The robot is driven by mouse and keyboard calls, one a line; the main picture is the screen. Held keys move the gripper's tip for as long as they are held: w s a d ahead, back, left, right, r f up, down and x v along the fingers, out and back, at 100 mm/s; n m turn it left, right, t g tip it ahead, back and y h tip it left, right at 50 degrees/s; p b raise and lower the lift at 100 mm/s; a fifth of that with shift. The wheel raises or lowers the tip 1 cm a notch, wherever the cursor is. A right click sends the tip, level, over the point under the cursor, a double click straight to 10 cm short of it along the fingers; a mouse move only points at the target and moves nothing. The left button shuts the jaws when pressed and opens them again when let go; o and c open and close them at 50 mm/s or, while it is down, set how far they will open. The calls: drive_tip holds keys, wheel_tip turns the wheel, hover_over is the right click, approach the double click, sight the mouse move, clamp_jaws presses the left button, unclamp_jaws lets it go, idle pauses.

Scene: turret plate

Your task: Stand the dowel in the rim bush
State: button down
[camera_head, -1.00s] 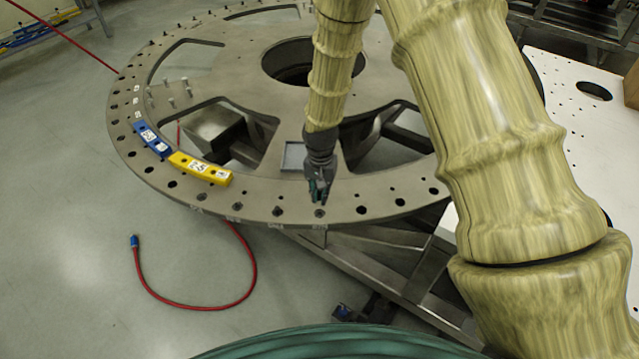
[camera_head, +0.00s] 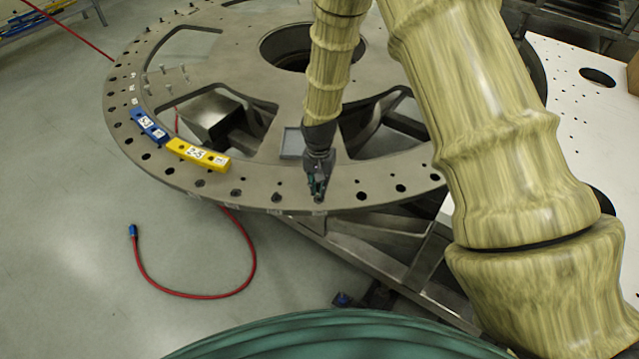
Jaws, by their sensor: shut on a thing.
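My gripper (camera_head: 318,188) points down at the near rim of the round turret plate (camera_head: 240,195), between the small grey tray and the plate's front edge. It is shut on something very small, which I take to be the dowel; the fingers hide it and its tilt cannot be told. The fingertips are right over or at a rim bush (camera_head: 319,200) in the front row of holes. Whether the dowel's lower end is in the bush or just above it cannot be told.
A yellow block (camera_head: 198,155) and a blue block (camera_head: 149,127) lie on the left rim. Several small pins (camera_head: 168,80) stand behind them. A grey square tray (camera_head: 291,143) sits beside my gripper. A red hose (camera_head: 200,295) lies on the floor.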

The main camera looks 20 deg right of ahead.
sight(320, 202)
drive_tip(key=shift+f+b, duration=1.15)
drive_tip(key=shift+f, duration=0.95)
drive_tip(key=shift+s+f, duration=0.1)
drive_tip(key=shift+s+f, duration=0.15)
drive_tip(key=c, duration=1.4)
unclamp_jaws()
drive_tip(key=shift+f, duration=0.15)
drive_tip(key=shift+r, duration=0.2)
drive_tip(key=shift+w+r, duration=0.25)
drive_tip(key=shift+r, duration=0.25)
wheel_tip(320, 202, up, 11)
